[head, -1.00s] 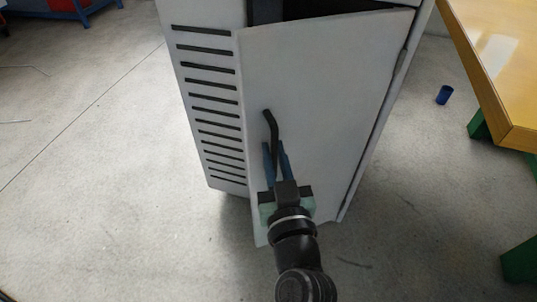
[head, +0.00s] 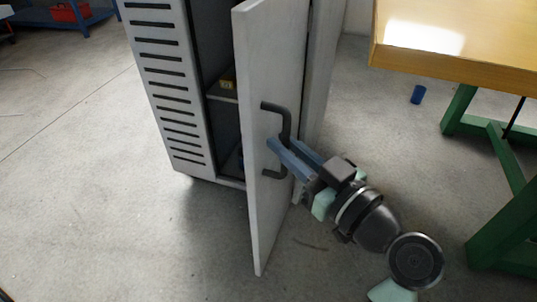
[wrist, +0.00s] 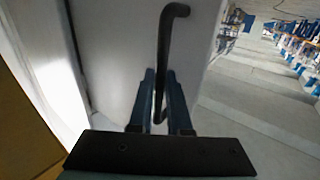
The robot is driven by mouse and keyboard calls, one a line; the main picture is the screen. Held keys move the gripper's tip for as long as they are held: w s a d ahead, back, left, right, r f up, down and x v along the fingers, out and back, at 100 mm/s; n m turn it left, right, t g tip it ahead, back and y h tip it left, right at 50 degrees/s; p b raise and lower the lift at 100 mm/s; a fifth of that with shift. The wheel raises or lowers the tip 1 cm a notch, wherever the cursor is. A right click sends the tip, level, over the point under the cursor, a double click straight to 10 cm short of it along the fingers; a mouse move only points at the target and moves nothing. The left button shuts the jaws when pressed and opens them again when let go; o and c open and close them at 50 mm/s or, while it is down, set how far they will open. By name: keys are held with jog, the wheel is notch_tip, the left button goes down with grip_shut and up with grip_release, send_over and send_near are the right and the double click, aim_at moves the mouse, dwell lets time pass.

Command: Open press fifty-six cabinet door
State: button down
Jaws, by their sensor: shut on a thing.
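The grey cabinet door (head: 268,60) stands well open, swung out toward me on its right-hand side. Its black bar handle (head: 288,122) is on the outer face near the free edge. My gripper (head: 279,147) comes from the lower right, with its blue fingers closed around the handle. In the wrist view my gripper (wrist: 160,100) has one finger on each side of the handle (wrist: 165,60). The cabinet (head: 165,85) has slotted vents on its left side. Its dark inside shows a shelf (head: 222,92) with a small yellow item (head: 228,82) on it.
A wooden table (head: 450,55) with green legs (head: 490,205) stands at the right, near my arm. A blue cylinder (head: 418,94) is on the floor between cabinet and table. The floor at the left is clear up to a blue rack (head: 75,18) with a red item.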

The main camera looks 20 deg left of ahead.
jog(key=shift+w+d+n+g+y+b, duration=0.3)
jog(key=shift+d+n+g+y, duration=0.15)
jog(key=shift+d, duration=0.6)
jog(key=shift+w+d+n+g+y+b, duration=0.15)
jog(key=shift+w+d+n+g+y, duration=0.15)
jog(key=shift+d+g, duration=0.5)
jog(key=shift+d, duration=0.15)
jog(key=c, duration=0.9)
grip_release()
jog(key=shift+o, duration=0.2)
jog(key=shift+s, duration=0.15)
jog(key=p+v, duration=0.5)
jog(key=v, duration=0.8)
jog(key=shift+p, duration=0.4)
jog(key=shift+f, duration=0.1)
